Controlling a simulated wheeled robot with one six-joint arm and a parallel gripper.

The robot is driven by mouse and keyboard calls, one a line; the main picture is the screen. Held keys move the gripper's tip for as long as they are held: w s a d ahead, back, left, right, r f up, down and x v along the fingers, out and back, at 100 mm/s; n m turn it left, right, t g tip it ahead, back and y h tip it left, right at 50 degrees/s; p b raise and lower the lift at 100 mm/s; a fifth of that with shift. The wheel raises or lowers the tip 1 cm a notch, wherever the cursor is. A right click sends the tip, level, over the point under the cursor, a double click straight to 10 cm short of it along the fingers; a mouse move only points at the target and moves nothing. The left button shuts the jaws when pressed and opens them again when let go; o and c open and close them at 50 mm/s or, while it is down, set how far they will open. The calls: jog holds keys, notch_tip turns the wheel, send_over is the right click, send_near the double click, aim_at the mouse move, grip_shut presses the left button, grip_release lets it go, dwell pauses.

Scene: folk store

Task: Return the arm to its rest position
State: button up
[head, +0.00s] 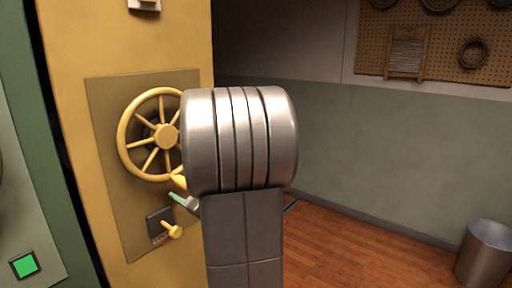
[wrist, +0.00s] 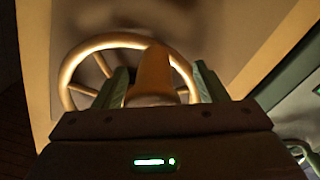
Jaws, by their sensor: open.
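My gripper (wrist: 161,78) is open in the wrist view, with its two green fingers apart. A yellow handle (wrist: 152,72) stands between the fingers; I cannot tell whether they touch it. The yellow spoked wheel (wrist: 84,52) is behind it. In the head view the wheel (head: 124,118) is on a yellow panel, left of my arm. Only a bit of my gripper (head: 184,201) shows there, just below the wheel's lower right rim. My grey metal arm hides the rest of the gripper and the wheel's right edge. The arm is stretched out toward the panel.
A small yellow lever (head: 172,230) on a dark plate sits below the wheel, close to my gripper. A green-lit button (head: 24,265) is at lower left. A metal bin (head: 485,254) stands at right. The wooden floor (head: 360,250) between is clear. Tools hang on a pegboard (head: 450,48).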

jog(key=s+a+r+p, duration=0.1)
jog(key=s+r+p, duration=0.1)
jog(key=r+p, duration=0.5)
jog(key=s+a+r+p, duration=0.1)
jog(key=r+p, duration=0.6)
jog(key=r, duration=0.1)
jog(key=shift+s+p, duration=0.35)
jog(key=shift+p, duration=0.05)
dwell(0.3)
